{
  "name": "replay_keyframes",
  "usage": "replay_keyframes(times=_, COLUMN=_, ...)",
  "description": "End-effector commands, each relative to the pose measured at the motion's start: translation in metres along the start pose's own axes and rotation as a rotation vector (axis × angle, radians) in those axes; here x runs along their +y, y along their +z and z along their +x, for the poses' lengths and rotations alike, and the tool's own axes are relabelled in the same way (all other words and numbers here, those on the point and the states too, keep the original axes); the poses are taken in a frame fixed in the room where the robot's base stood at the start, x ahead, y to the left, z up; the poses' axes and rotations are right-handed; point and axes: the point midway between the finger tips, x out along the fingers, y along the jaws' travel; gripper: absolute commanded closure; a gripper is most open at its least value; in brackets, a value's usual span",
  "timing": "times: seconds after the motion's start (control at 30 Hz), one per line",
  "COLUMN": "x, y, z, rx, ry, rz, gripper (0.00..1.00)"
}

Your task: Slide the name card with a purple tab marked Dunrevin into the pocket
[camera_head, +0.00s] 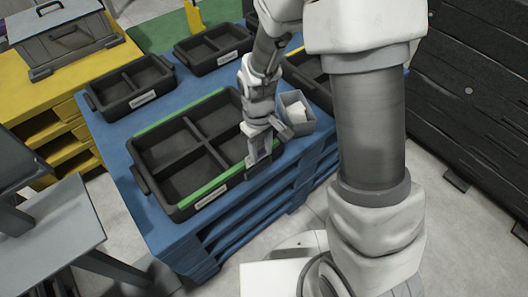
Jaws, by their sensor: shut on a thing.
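My gripper (259,158) points down at the right end of the front wall of a large black tray (165,203) with green strips on its rims. It is shut on a small thin thing, which I take for the name card; the fingers hide most of it, and no purple tab or writing can be made out. A dark holder-like piece shows at the wall just below the fingertips; I cannot tell whether it is the pocket or whether the card touches it. A white label (210,197) sits on the tray's front wall, left of my gripper.
Smaller black trays (131,87) (213,47) stand behind on the blue pallet (150,226). A dark slatted wall (470,90) is at right. The large tray's four compartments look empty.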

Motion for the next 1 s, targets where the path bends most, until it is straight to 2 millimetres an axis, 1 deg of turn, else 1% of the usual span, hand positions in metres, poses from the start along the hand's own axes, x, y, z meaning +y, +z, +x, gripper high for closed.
replay_keyframes(times=0.03, x=0.0, y=0.0, z=0.004, rx=-0.001, ry=0.0, rz=0.0, gripper=1.0)
replay_keyframes(times=0.7, x=0.0, y=-0.002, z=0.031, rx=0.0, ry=0.0, rz=0.0, gripper=1.0)
replay_keyframes(times=1.0, x=0.0, y=-0.002, z=0.031, rx=0.0, ry=0.0, rz=0.001, gripper=1.0)
